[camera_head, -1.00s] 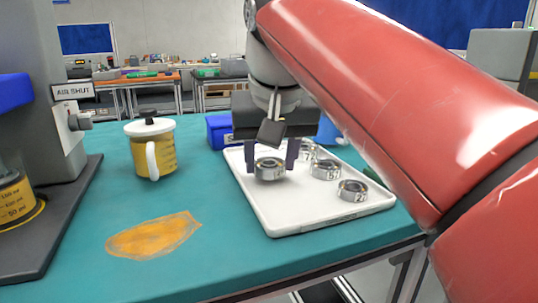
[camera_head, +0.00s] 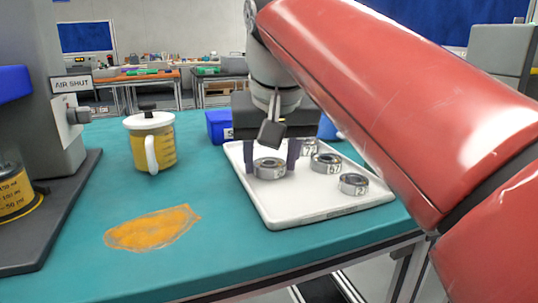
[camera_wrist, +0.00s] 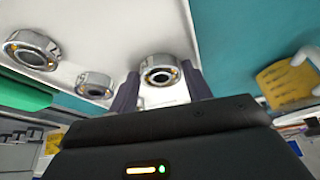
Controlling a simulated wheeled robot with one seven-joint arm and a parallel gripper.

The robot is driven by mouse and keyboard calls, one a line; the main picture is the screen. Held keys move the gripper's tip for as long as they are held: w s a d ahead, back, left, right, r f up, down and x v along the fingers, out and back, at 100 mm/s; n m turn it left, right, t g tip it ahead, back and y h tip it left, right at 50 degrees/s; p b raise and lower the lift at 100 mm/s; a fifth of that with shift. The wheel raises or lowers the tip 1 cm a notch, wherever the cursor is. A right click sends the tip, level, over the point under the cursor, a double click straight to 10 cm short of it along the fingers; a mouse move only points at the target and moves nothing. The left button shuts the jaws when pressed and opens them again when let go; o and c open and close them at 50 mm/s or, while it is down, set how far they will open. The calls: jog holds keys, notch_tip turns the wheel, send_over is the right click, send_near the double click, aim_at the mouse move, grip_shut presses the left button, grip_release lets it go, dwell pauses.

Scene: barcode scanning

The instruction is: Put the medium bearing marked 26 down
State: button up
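A silver bearing (camera_head: 270,169) is between the two dark fingers of my gripper (camera_head: 272,158) over the left part of the white tray (camera_head: 309,216). I take it for the medium bearing marked 26, but its mark is too small to read surely. It sits low, at or just above the tray surface; I cannot tell if it touches. In the wrist view the bearing (camera_wrist: 158,71) is flat, face up, with a finger close against each side of my gripper (camera_wrist: 160,82). No clear gap shows between fingers and bearing.
Other silver bearings stand on the tray to the right: one mid-tray (camera_head: 326,164), one at the front right (camera_head: 353,184), and another partly hidden behind. A yellow mug (camera_head: 161,149) and blue box (camera_head: 218,125) stand nearby. The tray's front is bare.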

jog(key=o, duration=0.4)
jog(key=shift+r, duration=0.1)
